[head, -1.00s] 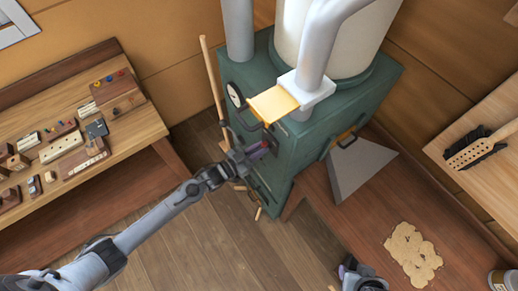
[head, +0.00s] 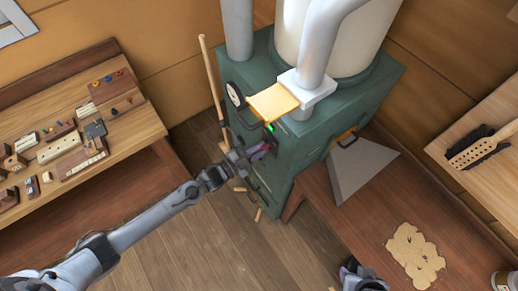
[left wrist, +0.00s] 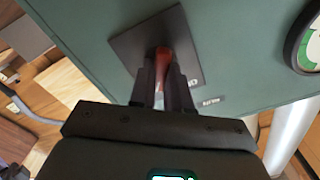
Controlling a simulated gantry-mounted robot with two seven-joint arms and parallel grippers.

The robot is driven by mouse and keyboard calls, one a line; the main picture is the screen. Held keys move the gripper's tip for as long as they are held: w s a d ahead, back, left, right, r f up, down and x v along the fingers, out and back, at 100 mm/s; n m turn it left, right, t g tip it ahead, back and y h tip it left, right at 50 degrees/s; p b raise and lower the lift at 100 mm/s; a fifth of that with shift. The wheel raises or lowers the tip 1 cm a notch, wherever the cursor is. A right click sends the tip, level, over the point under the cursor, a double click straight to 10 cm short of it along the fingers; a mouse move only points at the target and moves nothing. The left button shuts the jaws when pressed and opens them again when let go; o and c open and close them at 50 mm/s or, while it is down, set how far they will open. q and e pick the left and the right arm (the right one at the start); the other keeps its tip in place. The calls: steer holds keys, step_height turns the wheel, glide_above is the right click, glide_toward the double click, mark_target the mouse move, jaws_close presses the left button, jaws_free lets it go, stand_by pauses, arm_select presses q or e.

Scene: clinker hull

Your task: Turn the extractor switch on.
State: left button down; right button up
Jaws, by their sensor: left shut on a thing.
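The extractor switch shows in the left wrist view as a red lever (left wrist: 163,58) on a dark square plate (left wrist: 130,43), fixed to the green cabinet face. My left gripper (left wrist: 163,82) has its two fingers on either side of the lever and is shut on it. In the head view my left gripper (head: 252,153) is at the cabinet's front-left face, and the lever is mostly hidden.
The green cabinet (head: 310,150) carries grey pipes, a round gauge (head: 235,94) and a yellow panel (head: 273,102). A wooden pole (head: 211,80) leans beside it. A bench with small blocks (head: 120,125) stands left, and a grey wedge-shaped scoop (head: 360,167) lies right.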

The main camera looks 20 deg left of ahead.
stand_by(0.3)
arm_select(q)
steer(key=c, duration=1.1)
jaws_free()
steer(key=shift+s+a, duration=0.35)
steer(key=shift+s, duration=0.1)
steer(key=shift+b+v, duration=0.45)
steer(key=shift+v, duration=4.4)
steer(key=shift+s+f, duration=0.1)
